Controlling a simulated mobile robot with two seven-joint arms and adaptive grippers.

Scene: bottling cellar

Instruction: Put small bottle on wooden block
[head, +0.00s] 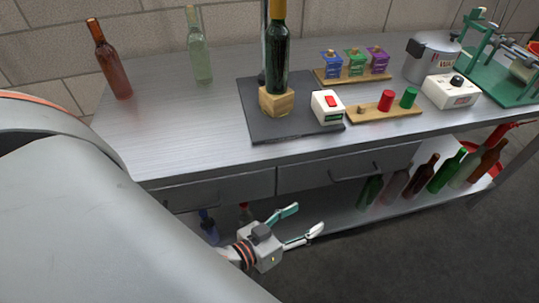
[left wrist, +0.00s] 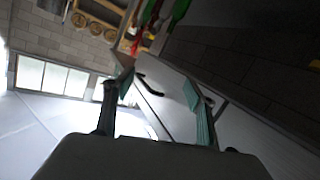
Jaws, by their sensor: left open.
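The wooden block (head: 277,102) is a small light cube on a dark mat (head: 258,127) on the metal bench. A dark bottle (head: 277,62) with a yellow neck appears to stand upright on it. A reddish-brown bottle (head: 112,66) and a clear pale-green bottle (head: 199,52) stand upright at the back left of the bench; I cannot tell which bottle is the small one. My left gripper (head: 306,221) is open and empty, below and in front of the bench edge, apart from all bottles. Its open fingers also show in the left wrist view (left wrist: 158,90).
A white box with a red switch (head: 328,107) stands beside the block. Several more bottles lie on the lower shelf (head: 335,217). Coloured pieces on boards, a steel pot (head: 431,57) and a green machine fill the right. The bench's left part is mostly clear; drawers (head: 347,168) face front.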

